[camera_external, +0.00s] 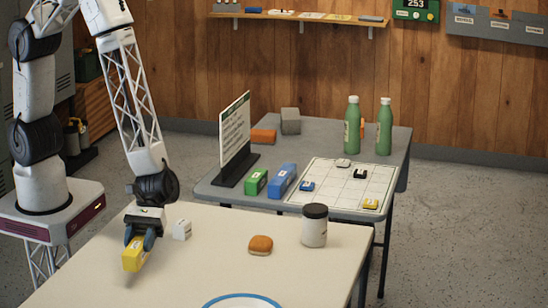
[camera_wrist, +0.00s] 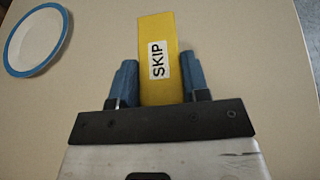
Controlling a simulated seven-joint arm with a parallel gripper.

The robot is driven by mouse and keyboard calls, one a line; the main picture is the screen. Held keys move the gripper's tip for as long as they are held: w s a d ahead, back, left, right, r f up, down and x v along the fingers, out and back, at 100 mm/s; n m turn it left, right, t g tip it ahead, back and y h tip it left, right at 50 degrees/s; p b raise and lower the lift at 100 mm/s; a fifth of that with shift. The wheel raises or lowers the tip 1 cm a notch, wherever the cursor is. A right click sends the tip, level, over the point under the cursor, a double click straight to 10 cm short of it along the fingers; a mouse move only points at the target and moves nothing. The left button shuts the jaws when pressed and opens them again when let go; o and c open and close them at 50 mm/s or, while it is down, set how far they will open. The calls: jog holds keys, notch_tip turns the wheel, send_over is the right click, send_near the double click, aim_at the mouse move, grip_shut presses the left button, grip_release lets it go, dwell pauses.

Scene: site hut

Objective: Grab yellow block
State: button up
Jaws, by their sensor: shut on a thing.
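The yellow block (camera_external: 133,255) is at the left of the near cream table in the external view. In the wrist view the yellow block (camera_wrist: 157,55) bears a white label reading "SKIP". My gripper (camera_external: 143,236) points down with its blue fingers on either side of the block. In the wrist view my gripper (camera_wrist: 157,82) is shut on the block, which extends beyond the fingertips. Whether the block touches the table or hangs just above it, I cannot tell.
On the cream table (camera_external: 200,280) are a small white block (camera_external: 182,229), a bread roll (camera_external: 261,245), a dark-lidded jar (camera_external: 314,226) and a blue-rimmed plate (camera_external: 243,300). The grey table (camera_external: 400,140) behind holds a sign (camera_external: 235,133), green and blue blocks, bottles and a grid sheet.

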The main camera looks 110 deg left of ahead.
jog(key=s+a, duration=0.1)
jog(key=s, duration=0.2)
jog(key=s+a, duration=0.2)
jog(key=s, duration=0.1)
jog(key=s+a+r, duration=0.1)
jog(key=s+a, duration=0.1)
jog(key=s, duration=0.1)
jog(key=shift+s+a, duration=0.15)
jog(key=shift+s, duration=0.2)
